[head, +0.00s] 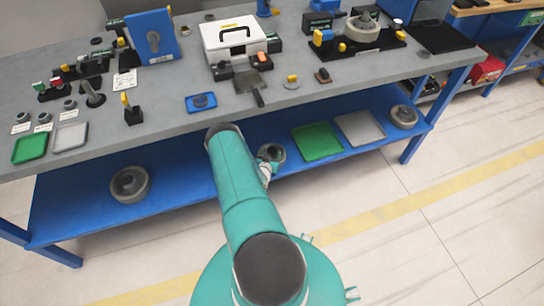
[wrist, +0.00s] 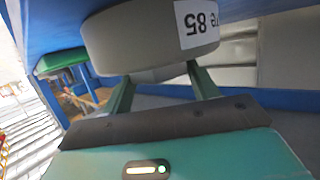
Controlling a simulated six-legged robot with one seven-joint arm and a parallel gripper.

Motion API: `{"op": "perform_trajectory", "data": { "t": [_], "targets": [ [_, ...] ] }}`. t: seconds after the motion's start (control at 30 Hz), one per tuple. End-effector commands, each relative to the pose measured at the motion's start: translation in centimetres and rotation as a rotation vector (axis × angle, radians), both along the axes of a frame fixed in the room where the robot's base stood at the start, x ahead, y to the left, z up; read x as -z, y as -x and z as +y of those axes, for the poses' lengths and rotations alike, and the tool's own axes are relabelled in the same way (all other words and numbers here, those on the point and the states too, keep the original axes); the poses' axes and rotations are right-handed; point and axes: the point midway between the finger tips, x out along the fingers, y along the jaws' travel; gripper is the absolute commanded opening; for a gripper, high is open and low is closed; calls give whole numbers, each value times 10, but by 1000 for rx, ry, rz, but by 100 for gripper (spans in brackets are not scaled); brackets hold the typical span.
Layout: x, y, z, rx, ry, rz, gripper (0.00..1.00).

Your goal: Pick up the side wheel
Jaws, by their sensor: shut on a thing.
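The side wheel is a thick grey wheel (wrist: 150,40) with a white label, its printing upside down in the wrist view. My gripper (wrist: 163,82) is shut on it, with one green finger on each side of its lower part. In the head view the wheel (head: 272,152) shows small beyond my arm, at the lower blue shelf. My gripper there is mostly hidden by my arm. I cannot tell whether the wheel touches the shelf.
The lower shelf (head: 210,175) also holds a grey wheel (head: 130,184) at left, another (head: 404,116) at right, a green tray (head: 316,141) and a grey tray (head: 360,128). The grey tabletop (head: 170,122) overhangs it, carrying a white case (head: 234,40). Open floor lies in front.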

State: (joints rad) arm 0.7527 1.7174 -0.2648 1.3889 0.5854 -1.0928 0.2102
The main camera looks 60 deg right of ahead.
Motion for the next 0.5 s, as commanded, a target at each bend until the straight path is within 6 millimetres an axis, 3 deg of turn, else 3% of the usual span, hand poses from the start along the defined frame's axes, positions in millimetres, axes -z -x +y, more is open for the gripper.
{"op": "perform_trajectory", "data": {
  "t": [0.03,0.1,0.13,0.5],
  "targets": [
    [0,0,0,0,0,0,16],
    [0,0,0,0,0,-1,2],
    [0,0,0,0,0,-1,0],
    [-9,-2,-3,-1,10,-5,0]
  ]
}}
